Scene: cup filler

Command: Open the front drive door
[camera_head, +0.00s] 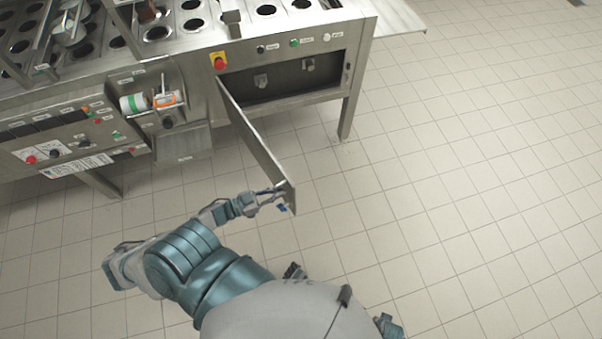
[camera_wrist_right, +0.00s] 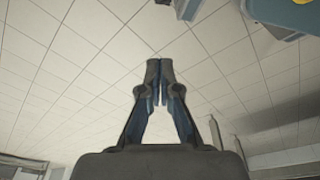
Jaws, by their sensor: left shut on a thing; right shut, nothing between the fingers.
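The front drive door (camera_head: 254,140) is a thin metal panel that stands swung out from the front of the cup filler. Its hinged side is at the left of a dark open compartment (camera_head: 280,80). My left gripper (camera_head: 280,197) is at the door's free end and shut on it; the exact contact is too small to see. My right gripper (camera_wrist_right: 160,82) is shut and empty in the right wrist view, its fingertips together, with floor tiles behind it. The right gripper cannot be made out in the head view.
The cup filler (camera_head: 190,45) fills the upper left, with a red emergency button (camera_head: 219,63) above the door's hinge side and a control panel (camera_head: 75,140) at the left. A machine leg (camera_head: 347,118) stands right of the compartment. The tiled floor (camera_head: 470,190) at right is clear.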

